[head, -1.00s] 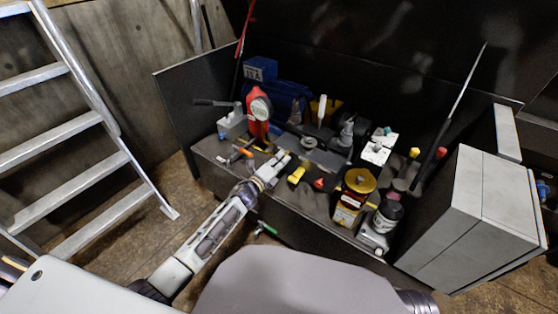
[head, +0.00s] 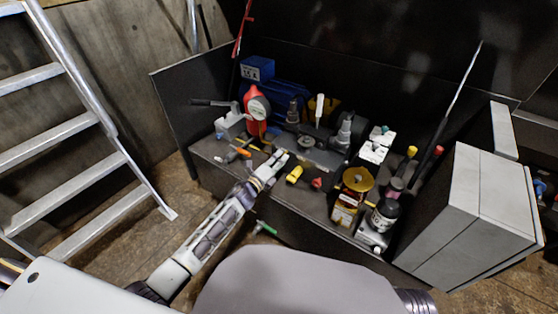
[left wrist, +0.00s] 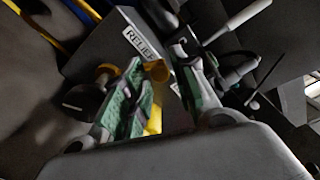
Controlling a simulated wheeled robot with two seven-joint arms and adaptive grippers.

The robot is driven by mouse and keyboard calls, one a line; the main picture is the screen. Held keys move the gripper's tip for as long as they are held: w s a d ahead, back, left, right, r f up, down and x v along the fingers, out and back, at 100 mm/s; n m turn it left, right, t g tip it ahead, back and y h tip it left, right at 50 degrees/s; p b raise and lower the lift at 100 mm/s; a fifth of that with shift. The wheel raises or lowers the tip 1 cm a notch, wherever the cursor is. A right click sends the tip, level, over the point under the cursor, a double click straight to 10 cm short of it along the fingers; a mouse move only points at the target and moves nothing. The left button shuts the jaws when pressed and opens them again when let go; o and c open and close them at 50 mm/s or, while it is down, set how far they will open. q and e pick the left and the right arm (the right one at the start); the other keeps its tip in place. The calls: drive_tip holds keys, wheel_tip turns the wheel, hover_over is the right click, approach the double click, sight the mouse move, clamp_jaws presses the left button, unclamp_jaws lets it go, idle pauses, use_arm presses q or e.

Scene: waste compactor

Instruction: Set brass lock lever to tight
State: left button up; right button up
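My left gripper (head: 278,162) reaches over the front edge of the dark bench, low among the fittings. In the left wrist view its two green-padded fingers (left wrist: 163,95) are apart. A brass-yellow lever-like part (left wrist: 156,71) shows between them, close to the left finger. I cannot tell whether they touch. Its lower part is partly hidden by the finger, and I cannot read its setting. A grey block with a label reading roughly "RELIEF" (left wrist: 140,42) lies just beyond. A brass knob on a dark body (left wrist: 105,73) is left of the fingers. My right gripper is not in view.
A metal ladder (head: 75,120) is at left.

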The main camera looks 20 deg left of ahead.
use_arm(q)
drive_tip(key=v, duration=1.1)
drive_tip(key=shift+s, duration=0.4)
drive_tip(key=shift+a, duration=0.1)
idle(0.6)
